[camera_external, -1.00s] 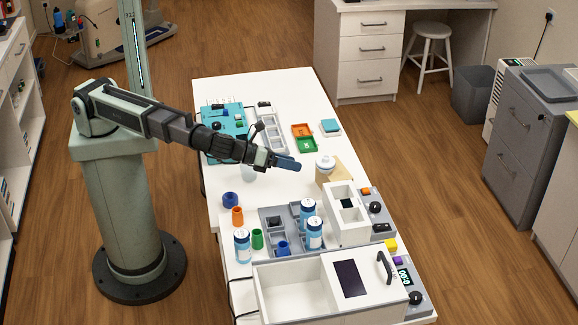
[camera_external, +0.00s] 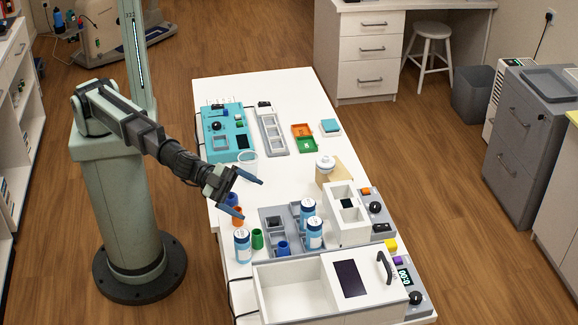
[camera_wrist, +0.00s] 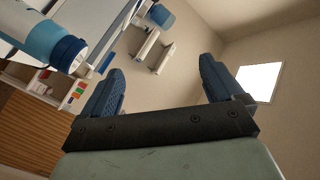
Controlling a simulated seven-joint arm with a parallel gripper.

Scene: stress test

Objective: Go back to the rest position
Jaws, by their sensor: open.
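My gripper (camera_external: 247,195) is open, with its two blue fingers spread apart and nothing between them. In the external view it hangs over the left edge of the white table (camera_external: 272,88), above an orange cap (camera_external: 238,217) and a blue cap (camera_external: 232,200), which it partly hides. In the wrist view the spread fingers (camera_wrist: 160,95) point toward the walls and ceiling. A blue-capped bottle (camera_wrist: 50,40) shows close at the upper left of that view.
Blue-labelled bottles (camera_external: 308,214) stand in and beside a grey rack (camera_external: 268,218). A white box with a dark panel (camera_external: 290,290) is at the front. A white cup (camera_external: 247,163) stands close behind the gripper.

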